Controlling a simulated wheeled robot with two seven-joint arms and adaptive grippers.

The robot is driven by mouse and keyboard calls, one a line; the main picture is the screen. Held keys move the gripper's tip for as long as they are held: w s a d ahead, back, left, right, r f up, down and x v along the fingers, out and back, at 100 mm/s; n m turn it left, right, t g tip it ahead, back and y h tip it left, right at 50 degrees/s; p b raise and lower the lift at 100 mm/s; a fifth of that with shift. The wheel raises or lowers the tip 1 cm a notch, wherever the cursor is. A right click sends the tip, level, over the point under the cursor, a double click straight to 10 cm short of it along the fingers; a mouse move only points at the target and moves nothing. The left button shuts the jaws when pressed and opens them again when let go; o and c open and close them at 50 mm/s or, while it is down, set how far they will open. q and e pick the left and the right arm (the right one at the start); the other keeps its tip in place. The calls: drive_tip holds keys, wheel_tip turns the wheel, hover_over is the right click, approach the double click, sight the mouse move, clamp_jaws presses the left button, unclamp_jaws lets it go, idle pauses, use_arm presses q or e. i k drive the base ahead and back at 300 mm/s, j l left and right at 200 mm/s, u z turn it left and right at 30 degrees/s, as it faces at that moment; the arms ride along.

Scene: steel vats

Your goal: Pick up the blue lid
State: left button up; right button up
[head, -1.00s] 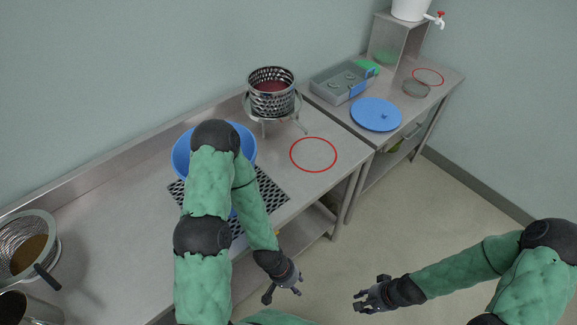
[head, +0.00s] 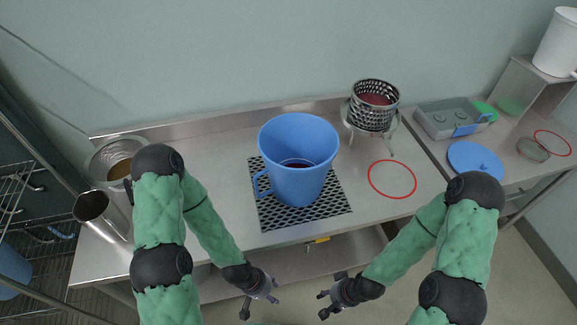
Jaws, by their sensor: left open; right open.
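The blue lid (head: 474,160) is a flat round disc with a small knob. It lies on the right-hand steel table, to the right of the red ring mark, partly behind my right arm. My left gripper (head: 260,299) is open and empty in front of the table's front edge. My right gripper (head: 331,301) is open and empty to its right, also in front of the table and well apart from the lid. A large blue bucket (head: 297,190) with a handle stands upright on a black perforated mat (head: 330,207), with dark liquid inside.
A perforated steel basket (head: 374,105) with red contents stands on a legged stand at the back. A grey tray (head: 440,122) sits behind the lid. A strainer (head: 105,165) and a steel pot (head: 97,212) stand at the left. The red ring area (head: 392,179) is clear.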

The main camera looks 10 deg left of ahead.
sight(464, 156)
drive_tip(key=u, duration=0.15)
drive_tip(key=z, duration=1.45)
drive_tip(key=l+u, duration=0.1)
drive_tip(key=u, duration=0.85)
drive_tip(key=i+l+u, duration=0.15)
drive_tip(key=l+u, duration=0.3)
drive_tip(key=l, duration=0.3)
drive_tip(key=l+u, duration=0.5)
drive_tip(key=l, duration=0.25)
drive_tip(key=l+u, duration=0.45)
drive_tip(key=l, duration=0.35)
